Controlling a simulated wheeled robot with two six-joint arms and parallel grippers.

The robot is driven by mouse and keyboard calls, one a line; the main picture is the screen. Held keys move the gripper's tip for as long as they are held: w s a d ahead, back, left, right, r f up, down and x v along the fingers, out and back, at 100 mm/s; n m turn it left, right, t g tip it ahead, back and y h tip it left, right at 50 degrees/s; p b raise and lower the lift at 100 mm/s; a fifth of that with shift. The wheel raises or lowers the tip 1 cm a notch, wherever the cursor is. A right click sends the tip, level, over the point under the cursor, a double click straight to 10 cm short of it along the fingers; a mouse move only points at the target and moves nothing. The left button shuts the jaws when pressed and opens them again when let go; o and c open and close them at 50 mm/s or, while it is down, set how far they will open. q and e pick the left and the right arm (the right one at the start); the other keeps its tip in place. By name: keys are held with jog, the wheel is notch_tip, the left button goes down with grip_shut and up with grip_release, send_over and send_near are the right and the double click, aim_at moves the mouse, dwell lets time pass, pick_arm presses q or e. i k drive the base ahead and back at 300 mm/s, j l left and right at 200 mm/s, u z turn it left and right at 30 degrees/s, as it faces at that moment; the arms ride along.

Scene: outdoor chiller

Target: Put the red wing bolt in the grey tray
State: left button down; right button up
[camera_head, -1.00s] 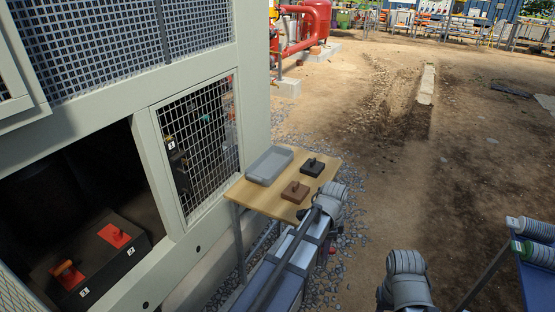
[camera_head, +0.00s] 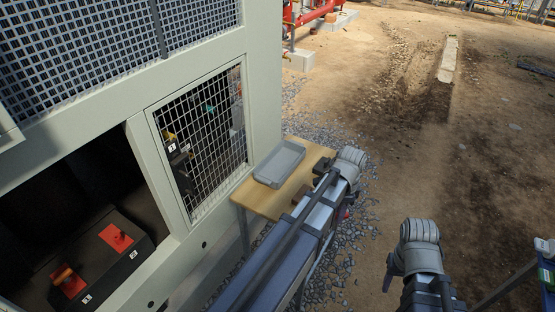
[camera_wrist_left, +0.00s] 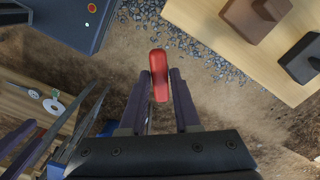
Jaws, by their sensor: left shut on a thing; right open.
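The red wing bolt (camera_wrist_left: 159,80) is between the fingertips of my left gripper (camera_wrist_left: 161,74), which is shut on it. In the head view a bit of red (camera_head: 347,214) shows beside my left arm, right of the table; that gripper's fingers are hidden there. The grey tray (camera_head: 279,164) lies on the wooden table's back left part, and no object shows in it. My left gripper is off the table's edge, apart from the tray. My right gripper (camera_head: 389,277) is open at lower right, partly hidden by its own wrist.
A brown block (camera_wrist_left: 256,18) and a dark block (camera_wrist_left: 303,60) stand on the wooden table (camera_head: 259,200); my left arm partly covers them in the head view. The chiller's mesh door (camera_head: 203,140) is left of the table. Red plates (camera_head: 117,238) sit in the open bay.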

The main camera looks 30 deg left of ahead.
aim_at(273, 175)
jog(key=i+j, duration=0.15)
jog(key=j, duration=0.25)
jog(key=i+j, duration=0.15)
jog(key=j, duration=0.25)
jog(key=i+j+u, duration=0.1)
jog(key=j, duration=0.25)
jog(key=i+j, duration=0.2)
jog(key=j, duration=0.2)
